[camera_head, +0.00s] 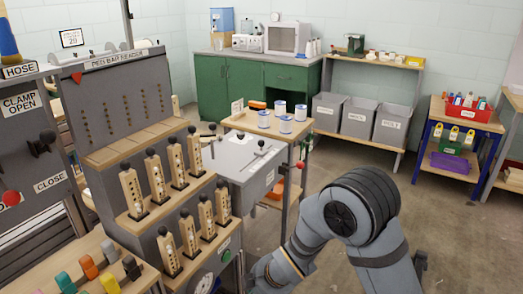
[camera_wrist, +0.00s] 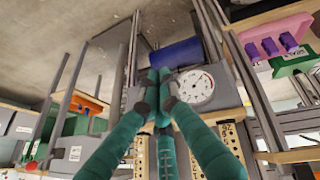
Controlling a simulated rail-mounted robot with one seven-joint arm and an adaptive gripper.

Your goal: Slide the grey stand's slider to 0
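A grey stand (camera_head: 195,264) carries two steps of upright wooden slotted blocks, with a white dial and a green button on its lower front. The dial (camera_wrist: 196,88) shows in the wrist view just right of my gripper (camera_wrist: 159,76). Wooden blocks (camera_wrist: 232,140) with dark holes show below it. My gripper has teal fingers whose tips come together, with nothing visible between them. I cannot tell whether they touch the stand. Which part is the slider, and its reading, I cannot make out. In the head view my gripper is out of sight below my arm.
A grey box with a lever (camera_head: 240,158) stands behind the stand. A small wooden-topped table (camera_head: 262,126) holds white-and-blue spools. A lever panel (camera_head: 30,140) is at the left. Grey bins, a blue table and a shelf stand farther back. Open floor lies around my arm at the right.

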